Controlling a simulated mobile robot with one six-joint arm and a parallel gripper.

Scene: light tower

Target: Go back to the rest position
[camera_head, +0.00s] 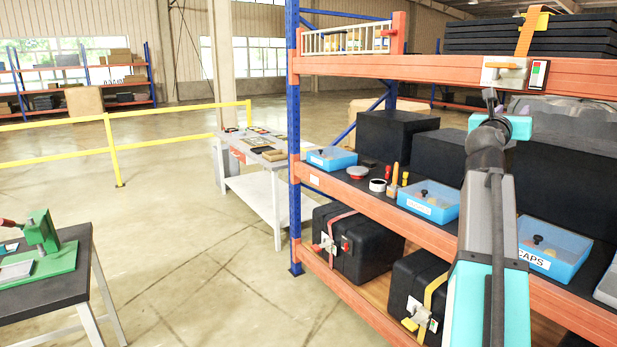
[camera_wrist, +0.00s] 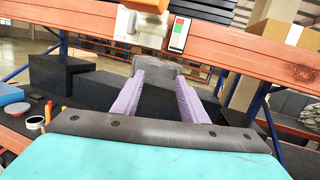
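My gripper (camera_wrist: 160,78) shows in the wrist view with its two purple fingers spread apart and nothing clearly held between them. It points at the upper orange beam (camera_wrist: 222,42), just below a white box (camera_wrist: 140,28) with an orange handle and a red-green label. A grey shape shows behind the fingertips; I cannot tell what it is. In the head view my arm reaches up at the right, and its end is just below the same white box (camera_head: 507,74). The fingers are mostly hidden there.
The rack's lower orange beam (camera_head: 440,240) runs beside my arm. Its shelf holds blue bins (camera_head: 428,201) and black cases (camera_head: 392,137). A table with a green press (camera_head: 42,232) stands at left, a workbench (camera_head: 262,190) behind. Floor between is clear.

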